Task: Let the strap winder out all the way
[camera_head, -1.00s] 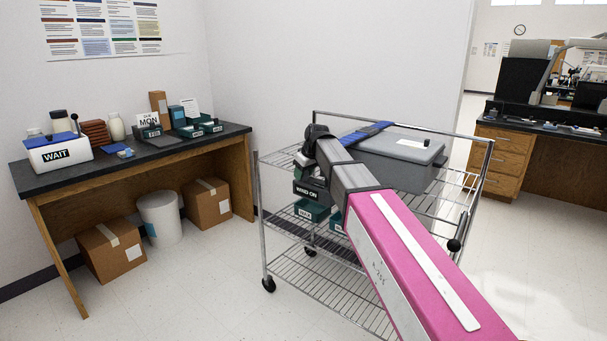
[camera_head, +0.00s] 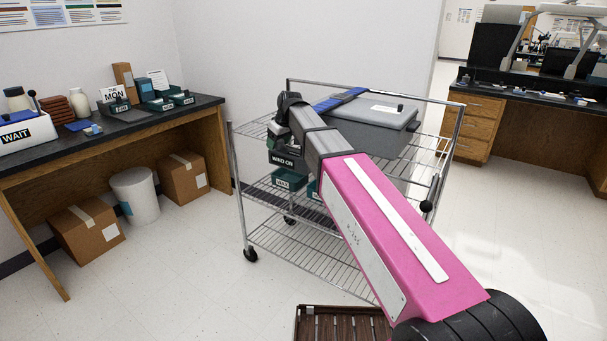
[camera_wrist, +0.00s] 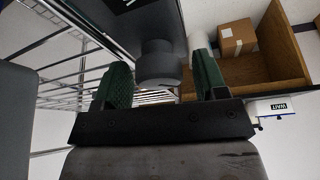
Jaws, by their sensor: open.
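In the wrist view a grey round knob (camera_wrist: 160,64), which looks like the strap winder, sits between the two green fingers of my gripper (camera_wrist: 160,74). The fingers are open on either side of it, with a gap visible; I cannot tell whether either one touches it. In the head view a blue strap (camera_head: 338,100) crosses the left end of a grey lidded case (camera_head: 375,125) on top of a wire cart (camera_head: 295,249). My arm hides the winder there, and my gripper is mostly hidden at the cart's left end.
A "WIND-ON" label (camera_head: 283,161) and teal bins (camera_head: 288,184) show under my arm. A black ball knob (camera_head: 427,206) is at the cart's right end. A dark slatted wooden thing (camera_head: 340,322) lies at the bottom edge. A bench (camera_head: 100,142) stands left, with boxes and a bin beneath.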

